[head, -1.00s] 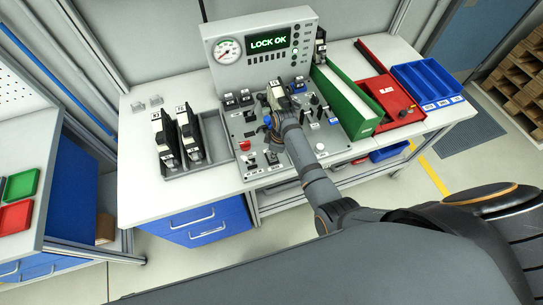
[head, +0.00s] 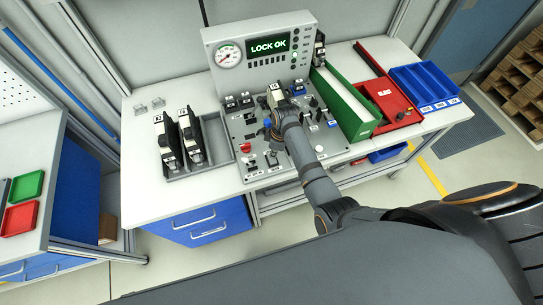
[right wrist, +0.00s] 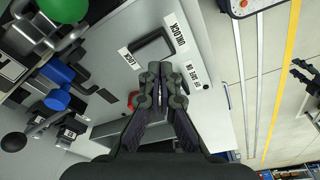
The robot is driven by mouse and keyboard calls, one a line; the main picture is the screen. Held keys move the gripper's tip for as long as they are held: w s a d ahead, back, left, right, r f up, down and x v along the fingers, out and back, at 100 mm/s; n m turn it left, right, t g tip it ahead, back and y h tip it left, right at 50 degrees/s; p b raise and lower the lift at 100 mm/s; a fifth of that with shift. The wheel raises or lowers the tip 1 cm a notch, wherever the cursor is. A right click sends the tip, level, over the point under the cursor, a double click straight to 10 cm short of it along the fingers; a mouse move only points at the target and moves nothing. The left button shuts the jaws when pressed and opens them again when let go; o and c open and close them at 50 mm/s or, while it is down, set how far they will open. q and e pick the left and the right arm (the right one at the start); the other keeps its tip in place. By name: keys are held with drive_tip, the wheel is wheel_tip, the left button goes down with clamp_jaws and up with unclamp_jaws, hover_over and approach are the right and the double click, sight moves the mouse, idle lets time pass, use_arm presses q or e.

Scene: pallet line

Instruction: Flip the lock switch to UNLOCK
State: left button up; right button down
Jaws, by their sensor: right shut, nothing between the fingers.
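The lock switch (right wrist: 152,45) shows in the right wrist view as a dark rectangular piece on the grey panel. It lies between a label reading LOCK (right wrist: 128,58) and a label reading UNLOCK (right wrist: 176,33). My right gripper (right wrist: 160,68) is shut and empty, its fingertips just below the switch in that picture; I cannot tell whether they touch it. In the head view my right gripper (head: 274,132) is over the control panel (head: 237,127), and my wrist hides part of the panel. The display (head: 269,46) reads LOCK OK.
A red button (right wrist: 134,99) is close beside the fingers, and blue parts (right wrist: 58,72) and a green knob (right wrist: 64,8) are to their left. A green bin (head: 345,103), a red tray (head: 388,98) and a grey rack (head: 213,132) flank the panel.

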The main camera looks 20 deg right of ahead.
sight(273, 161)
wheel_tip(273, 161, up, 3)
drive_tip(key=shift+r, duration=0.2)
idle(0.5)
